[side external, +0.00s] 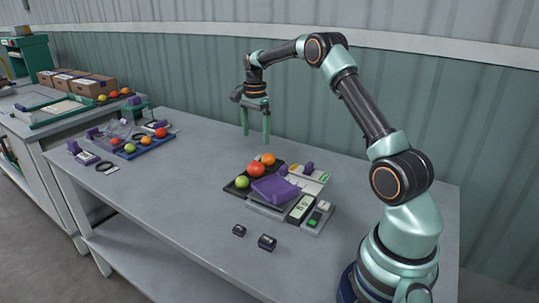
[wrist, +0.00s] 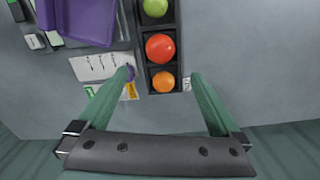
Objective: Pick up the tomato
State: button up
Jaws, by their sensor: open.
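A red tomato (side external: 256,170) sits in the middle pocket of a black tray (side external: 233,188), between a green tomato (side external: 242,182) and an orange tomato (side external: 268,159). The red tomato (wrist: 160,47) also shows in the wrist view, with the green one (wrist: 155,8) above it and the orange one (wrist: 164,82) below. My gripper (side external: 256,137) is open and empty, above the table and behind the tray. In the wrist view its fingers (wrist: 161,75) point toward the tray, with the orange tomato appearing between their tips. Nothing touches the red tomato but the tray.
A purple tray (side external: 276,189) on a scale stands right beside the black tray, with label cards (side external: 311,182) behind it. A blue tray (side external: 150,144) with more tomatoes is at the left. The table between is clear.

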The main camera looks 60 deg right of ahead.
aim_at(256, 163)
jog(key=f, duration=1.2)
jog(key=shift+a, duration=0.2)
jog(key=c, duration=0.9)
